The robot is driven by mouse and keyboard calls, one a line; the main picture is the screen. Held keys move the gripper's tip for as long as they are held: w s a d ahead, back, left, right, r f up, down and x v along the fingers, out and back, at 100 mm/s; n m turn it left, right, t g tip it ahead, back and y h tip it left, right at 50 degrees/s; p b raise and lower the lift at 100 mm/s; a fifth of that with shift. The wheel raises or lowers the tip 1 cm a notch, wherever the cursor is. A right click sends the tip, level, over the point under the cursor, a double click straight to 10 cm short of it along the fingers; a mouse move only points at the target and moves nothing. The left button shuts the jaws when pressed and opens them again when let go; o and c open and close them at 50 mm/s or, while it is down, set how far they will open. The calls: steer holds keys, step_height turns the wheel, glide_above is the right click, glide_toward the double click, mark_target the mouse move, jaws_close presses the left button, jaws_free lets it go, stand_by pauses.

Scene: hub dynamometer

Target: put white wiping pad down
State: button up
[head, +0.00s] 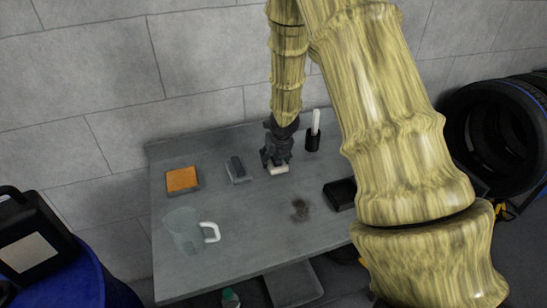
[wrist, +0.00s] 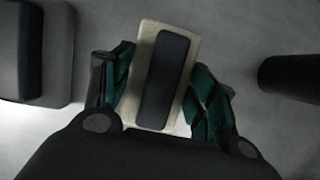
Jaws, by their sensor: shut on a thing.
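The white wiping pad (wrist: 148,50) is a pale block with a dark grip strip on top. In the wrist view it lies between the two green-padded fingers of my gripper (wrist: 163,88), which is shut on it. In the head view my gripper (head: 275,163) points down at the back middle of the grey table (head: 240,258), and the pad (head: 278,170) shows beneath its fingers. The pad is at or very near the table surface; I cannot tell whether it touches.
Left of my gripper are a dark block on a grey plate (head: 237,169) and an orange pad in a tray (head: 182,180). A black holder with a white stick (head: 313,136) stands close on the right. In front are a clear jug (head: 186,232), a dark stain (head: 299,209) and a black box (head: 340,193).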

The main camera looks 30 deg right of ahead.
steer(key=shift+d+f, duration=0.1)
steer(key=shift+f, duration=0.15)
steer(key=shift+b, duration=0.35)
steer(key=shift+a+f, duration=0.1)
steer(key=shift+a, duration=0.25)
steer(key=o, duration=1.3)
steer(key=shift+w+f, duration=0.15)
steer(key=shift+c, duration=0.2)
steer(key=shift+d+r, duration=0.1)
steer(key=shift+r, duration=0.2)
